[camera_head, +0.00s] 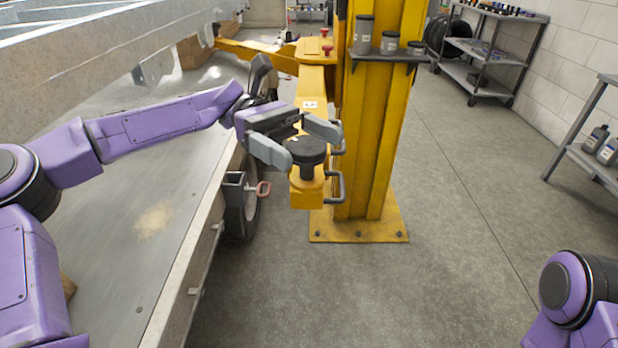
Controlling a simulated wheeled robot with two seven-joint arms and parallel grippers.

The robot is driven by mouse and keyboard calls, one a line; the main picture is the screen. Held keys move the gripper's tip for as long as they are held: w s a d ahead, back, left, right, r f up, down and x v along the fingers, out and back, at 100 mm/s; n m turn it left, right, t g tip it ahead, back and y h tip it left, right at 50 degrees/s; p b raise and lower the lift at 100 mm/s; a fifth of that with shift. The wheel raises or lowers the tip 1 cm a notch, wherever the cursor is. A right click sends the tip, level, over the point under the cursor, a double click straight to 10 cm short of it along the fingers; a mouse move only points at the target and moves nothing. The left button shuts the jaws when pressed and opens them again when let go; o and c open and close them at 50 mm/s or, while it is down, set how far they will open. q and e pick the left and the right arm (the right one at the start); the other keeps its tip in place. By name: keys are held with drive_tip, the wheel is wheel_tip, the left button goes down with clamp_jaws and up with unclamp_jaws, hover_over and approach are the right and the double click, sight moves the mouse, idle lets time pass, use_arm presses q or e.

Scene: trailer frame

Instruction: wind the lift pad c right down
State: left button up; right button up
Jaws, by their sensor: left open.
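The lift pad (307,148) is a round black disc on a short dark stem, at the near end of the yellow lift arm (314,88). I take it to be pad c; I can read no letter on it. A short length of stem shows between the disc and the yellow arm end. My left gripper (308,151) has its two grey fingers apart, one on each side of the disc. I cannot tell whether they touch it. My right gripper is out of view; only part of my right arm shows at the lower right.
A yellow post (375,140) stands just right of the pad, with a small shelf (388,57) holding grey cylinders. A grey handle (338,187) sticks out beside the pad. The trailer deck (120,255) fills the left. Floor (470,230) is clear right of the post.

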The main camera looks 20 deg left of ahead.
use_arm(q)
drive_tip(key=d+f+n+t+h+b, duration=0.1)
drive_tip(key=d+f+n+t+b, duration=0.25)
drive_tip(key=d, duration=0.55)
drive_tip(key=n+t+y+b, duration=0.4)
drive_tip(key=n+t+y, duration=1.55)
drive_tip(key=t, duration=0.35)
approach(307, 144)
drive_tip(key=shift+n+h, duration=0.3)
drive_tip(key=shift+h, duration=0.05)
drive_tip(key=w, duration=0.6)
drive_tip(key=w+a+p, duration=0.1)
drive_tip(key=w, duration=0.2)
drive_tip(key=shift+a+f, duration=0.15)
drive_tip(key=shift+f, duration=0.15)
drive_tip(key=shift+w+a, duration=0.1)
drive_tip(key=shift+w, duration=0.4)
drive_tip(key=c, duration=0.7)
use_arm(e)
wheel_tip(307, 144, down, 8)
